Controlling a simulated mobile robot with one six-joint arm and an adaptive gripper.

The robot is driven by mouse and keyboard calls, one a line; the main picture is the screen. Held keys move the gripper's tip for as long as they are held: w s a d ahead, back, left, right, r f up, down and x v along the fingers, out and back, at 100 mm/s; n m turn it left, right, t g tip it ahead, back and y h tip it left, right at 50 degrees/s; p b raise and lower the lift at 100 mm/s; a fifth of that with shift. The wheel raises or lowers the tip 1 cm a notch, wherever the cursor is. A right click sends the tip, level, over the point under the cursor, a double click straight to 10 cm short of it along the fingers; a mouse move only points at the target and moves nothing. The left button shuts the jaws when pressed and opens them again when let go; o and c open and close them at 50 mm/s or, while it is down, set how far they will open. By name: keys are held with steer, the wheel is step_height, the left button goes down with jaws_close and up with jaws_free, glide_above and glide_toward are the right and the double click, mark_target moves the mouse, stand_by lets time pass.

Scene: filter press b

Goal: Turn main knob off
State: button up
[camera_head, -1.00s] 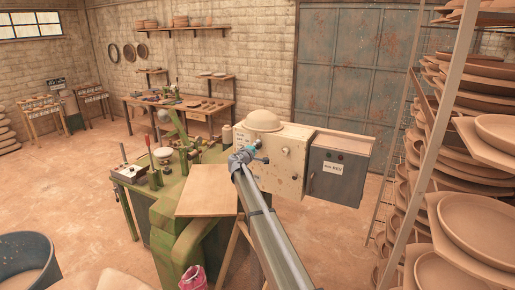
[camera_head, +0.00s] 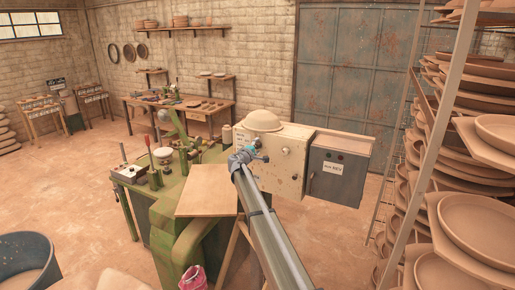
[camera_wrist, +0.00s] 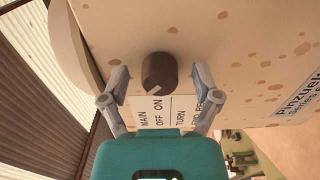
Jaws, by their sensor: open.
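The main knob (camera_wrist: 160,72) is a dark brown round knob on the cream control box (camera_head: 276,171), with a light mark on its edge. In the wrist view a white label (camera_wrist: 160,110) beside it reads MAIN, OFF, ON, turned sideways. My gripper (camera_wrist: 160,78) is open, with one finger on each side of the knob. Gaps show between the fingers and the knob. In the head view my gripper (camera_head: 262,153) is at the box's front face and the main knob cannot be made out behind it.
A grey cabinet (camera_head: 336,170) joins the box's right side. A wooden board (camera_head: 208,191) and green machine (camera_head: 160,222) stand to the left. Racks of clay plates (camera_head: 470,219) stand at the right. Open floor (camera_head: 60,195) lies at the left.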

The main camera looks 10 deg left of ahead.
steer(key=shift+s, duration=0.15)
steer(key=v, duration=1.1)
steer(key=shift+s+a, duration=0.15)
steer(key=shift+s, duration=0.2)
steer(key=s+d+f+m+g+b, duration=0.35)
steer(key=s+d+f, duration=0.25)
steer(key=d+f, duration=0.25)
steer(key=s+d+f+m+g+h+b, duration=0.1)
steer(key=s+d+f+m+g+b, duration=0.15)
steer(key=s+d+f+b, duration=0.55)
steer(key=s+d+f+m+g+b, duration=0.1)
steer(key=s+d+f+m+g, duration=0.25)
steer(key=d+f, duration=0.55)
steer(key=s+d+f+m+g+y+b, duration=0.1)
steer(key=s+d+f+g+y+b, duration=0.1)
steer(key=s+f, duration=0.4)
steer(key=s+d+f+m+g+y+b, duration=0.2)
steer(key=s+d+f+b, duration=0.3)
steer(key=s, duration=0.8)
steer(key=s+d+f+m+g+y+b, duration=0.1)
steer(key=s+d+f+g+y+b, duration=0.2)
steer(key=s+f+b, duration=0.3)
steer(key=s+f, duration=0.1)
steer(key=s, duration=0.2)
steer(key=shift+s+d+f+m, duration=0.25)
steer(key=shift+s+d+m, duration=0.05)
steer(key=shift+d+m, duration=0.05)
steer(key=shift+g, duration=0.25)
